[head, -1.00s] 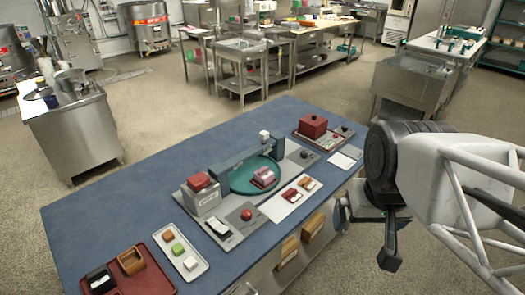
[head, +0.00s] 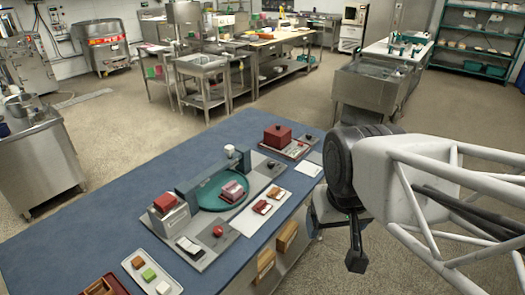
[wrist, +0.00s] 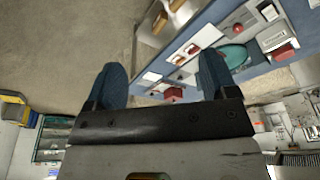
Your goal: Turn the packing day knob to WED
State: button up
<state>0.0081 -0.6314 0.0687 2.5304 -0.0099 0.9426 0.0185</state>
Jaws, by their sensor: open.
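Another small dark knob (head: 271,164) sits on the grey base beside the teal turntable (head: 222,190). I cannot tell which is the packing day knob, and no day lettering is readable. My gripper (wrist: 163,82) is open and empty, its two blue fingers wide apart in the wrist view. In the head view it hangs off the table's right side, apart from the knobs.
A red button (head: 218,231) and a white tray (head: 152,275) with small coloured blocks lie nearer on the table. A white card (head: 308,168) lies at the table's right edge. Wooden-fronted bins (head: 287,235) line its side. Floor is open behind the table.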

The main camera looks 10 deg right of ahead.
jog(key=shift+w+r, duration=0.1)
jog(key=shift+w, duration=0.1)
jog(key=shift+c, duration=1.1)
jog(key=shift+w+r, duration=0.1)
jog(key=shift+w, duration=0.2)
jog(key=shift+c, duration=0.3)
jog(key=m+g+y, duration=0.4)
jog(key=m+g, duration=0.1)
jog(key=m, duration=0.6)
send_over(271, 163)
jog(key=w+d, duration=0.2)
jog(key=d, duration=0.1)
notch_tip(271, 163, down, 22)
jog(key=shift+a, duration=0.1)
jog(key=shift+f, duration=0.25)
jog(key=shift+x, duration=3.75)
